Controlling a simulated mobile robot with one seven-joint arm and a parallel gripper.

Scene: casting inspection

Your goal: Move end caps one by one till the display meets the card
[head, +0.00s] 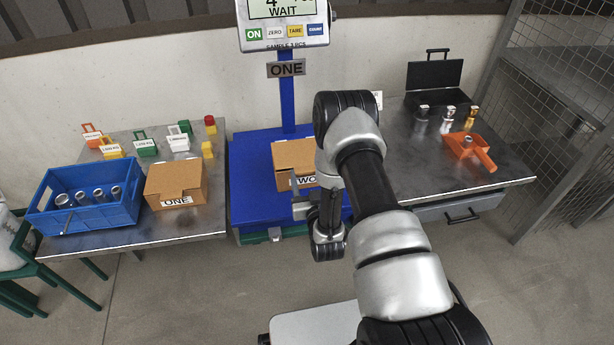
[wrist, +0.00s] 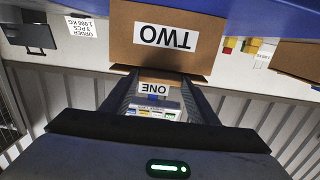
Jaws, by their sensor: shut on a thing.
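The display (head: 283,12) reads WAIT under a partly cut-off 4, above a ONE sign (head: 287,68). Cardboard box TWO (head: 290,154) stands on the blue scale platform (head: 250,190), partly hidden by my arm. In the wrist view, box TWO (wrist: 165,35) appears upside down at my fingertips. My gripper (wrist: 160,82) appears shut on box TWO's edge; the exact contact is unclear. A card (wrist: 81,27) reads ORDER 3 PCS 1.000 KG. Several grey cylindrical parts, perhaps the end caps (head: 82,197), are in the blue crate (head: 92,216). Box ONE (head: 176,184) stands beside it.
Several coloured tagged items (head: 146,143) stand behind box ONE. A mesh fence (head: 560,90) bounds the right side.

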